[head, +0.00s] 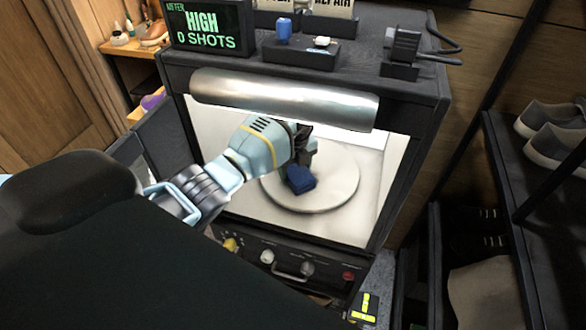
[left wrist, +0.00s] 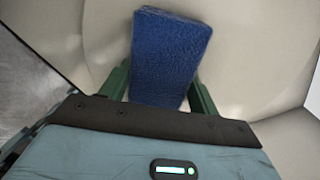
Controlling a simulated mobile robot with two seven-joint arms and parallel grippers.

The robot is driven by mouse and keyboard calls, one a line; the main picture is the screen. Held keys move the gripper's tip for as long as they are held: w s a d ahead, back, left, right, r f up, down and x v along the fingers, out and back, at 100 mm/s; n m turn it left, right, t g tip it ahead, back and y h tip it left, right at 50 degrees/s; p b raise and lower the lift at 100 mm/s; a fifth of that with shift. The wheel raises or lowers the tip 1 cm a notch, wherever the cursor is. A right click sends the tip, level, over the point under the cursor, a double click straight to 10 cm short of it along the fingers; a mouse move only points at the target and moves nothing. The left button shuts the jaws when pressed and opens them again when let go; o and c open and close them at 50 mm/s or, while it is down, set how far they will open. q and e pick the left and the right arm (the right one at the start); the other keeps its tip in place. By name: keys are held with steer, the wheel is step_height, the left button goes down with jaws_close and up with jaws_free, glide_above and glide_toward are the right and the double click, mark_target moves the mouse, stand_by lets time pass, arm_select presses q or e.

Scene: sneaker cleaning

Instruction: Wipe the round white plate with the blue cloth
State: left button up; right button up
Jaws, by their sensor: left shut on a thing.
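The round white plate (head: 338,184) lies flat inside a lit, white-lined box (head: 375,165) with an open front. My left gripper (head: 303,165) reaches into this box from the left and is above the plate. It is shut on the dark blue cloth (head: 300,181), a folded block that sits over the middle-left of the plate. In the left wrist view the cloth (left wrist: 170,55) is between the two green fingers of the left gripper (left wrist: 163,88). Whether the cloth touches the plate is hard to tell. My right gripper is not in view.
A silver cylinder (head: 285,99) runs across the top of the opening. Dark walls frame the box, and a panel with knobs (head: 307,269) is below. A display (head: 208,27) and small holders (head: 300,54) stand on top. A shoe rack (head: 545,185) is at the right.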

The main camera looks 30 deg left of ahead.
mark_target(306, 172)
arm_select(q)
steer(key=shift+w+d+f, duration=0.15)
steer(key=shift+d, duration=0.65)
steer(key=shift+w+d+f, duration=0.1)
steer(key=shift+w+d, duration=0.05)
steer(key=shift+d, duration=0.6)
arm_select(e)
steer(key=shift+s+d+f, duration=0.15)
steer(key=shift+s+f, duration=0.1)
arm_select(q)
steer(key=shift+w+d+b, duration=0.15)
steer(key=shift+d, duration=0.7)
steer(key=shift+w+d+b, duration=0.15)
steer(key=shift+d, duration=0.7)
steer(key=shift+r, duration=0.15)
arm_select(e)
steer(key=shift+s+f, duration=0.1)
arm_select(q)
steer(key=shift+a, duration=0.1)
steer(key=shift+a+r, duration=0.15)
steer(key=shift+a, duration=0.4)
steer(key=shift+s+a+p, duration=0.25)
steer(key=shift+a+p, duration=0.25)
steer(key=shift+a, duration=0.6)
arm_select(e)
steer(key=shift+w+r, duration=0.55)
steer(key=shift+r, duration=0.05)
